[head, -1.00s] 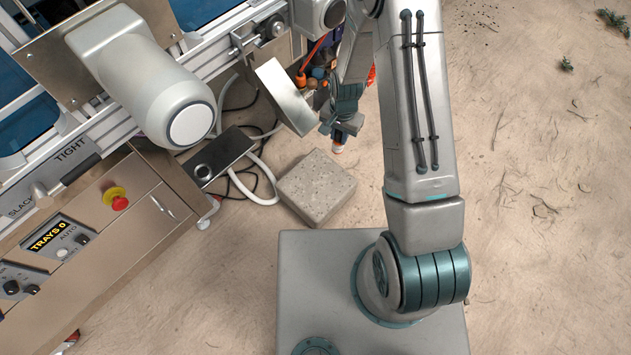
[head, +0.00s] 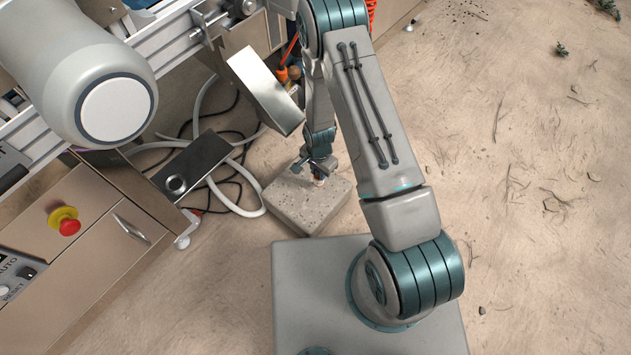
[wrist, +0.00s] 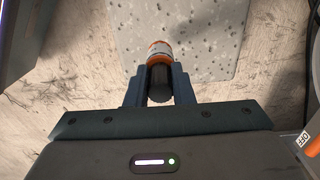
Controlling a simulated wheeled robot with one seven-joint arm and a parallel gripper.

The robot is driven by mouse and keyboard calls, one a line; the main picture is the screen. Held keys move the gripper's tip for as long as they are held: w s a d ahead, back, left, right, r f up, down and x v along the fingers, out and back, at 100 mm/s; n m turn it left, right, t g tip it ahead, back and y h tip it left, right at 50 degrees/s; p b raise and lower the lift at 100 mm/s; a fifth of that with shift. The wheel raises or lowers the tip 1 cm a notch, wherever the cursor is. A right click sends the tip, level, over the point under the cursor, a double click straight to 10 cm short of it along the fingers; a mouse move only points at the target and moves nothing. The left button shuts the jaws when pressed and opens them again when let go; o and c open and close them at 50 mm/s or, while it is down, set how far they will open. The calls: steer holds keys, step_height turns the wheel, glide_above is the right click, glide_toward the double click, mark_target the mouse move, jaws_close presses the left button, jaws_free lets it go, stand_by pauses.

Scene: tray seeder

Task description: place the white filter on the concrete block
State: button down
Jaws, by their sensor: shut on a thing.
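The white filter (wrist: 160,51) shows in the wrist view as a small cylinder with a white band, orange rings and a dark near part. My gripper (wrist: 159,82) is shut on its dark part. In the head view my gripper (head: 317,168) is over the concrete block (head: 305,208), and the filter (head: 319,181) shows small, mostly hidden by the fingers. In the wrist view the filter's far end overlaps the near edge of the speckled grey block (wrist: 215,55). I cannot tell whether the filter touches the block.
A metal machine with a red knob (head: 69,227) stands at the left. The sandy floor at the right is open.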

mark_target(318, 179)
steer(key=shift+f+b, duration=0.8)
steer(key=shift+f, duration=1.65)
steer(key=shift+f, duration=0.15)
steer(key=c, duration=1.3)
jaws_free()
steer(key=shift+o, duration=0.2)
step_height(318, 179, up, 12)
steer(key=p, duration=0.4)
steer(key=shift+p, duration=0.3)
